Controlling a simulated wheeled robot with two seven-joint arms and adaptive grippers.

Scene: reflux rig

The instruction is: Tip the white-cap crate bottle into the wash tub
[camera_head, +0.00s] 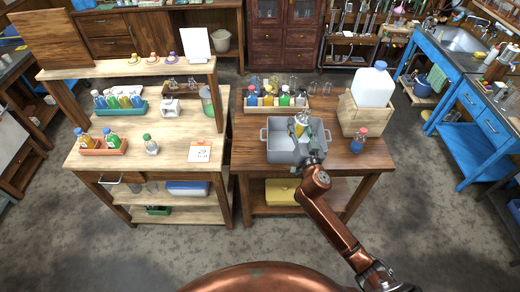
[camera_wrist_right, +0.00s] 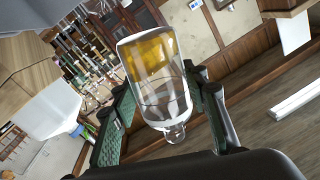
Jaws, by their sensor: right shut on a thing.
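My right gripper (camera_head: 306,133) is shut on a clear bottle with amber liquid (camera_head: 300,124) over the grey wash tub (camera_head: 282,156). In the right wrist view, the bottle (camera_wrist_right: 155,75) sits between the green-padded fingers of the gripper (camera_wrist_right: 160,108). Its amber liquid lies towards the broad end and its narrow neck points to the bottom of the picture. I cannot make out the cap's colour clearly. The gripper and wrist hide part of the tub's right side. My left gripper is not in view.
A wooden crate with several bottles (camera_head: 275,108) stands behind the tub. To the right are a wooden box (camera_head: 358,119) holding a large white jug (camera_head: 373,87) and a blue bottle with a red cap (camera_head: 359,140). A lighter bench (camera_head: 120,155) stands left.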

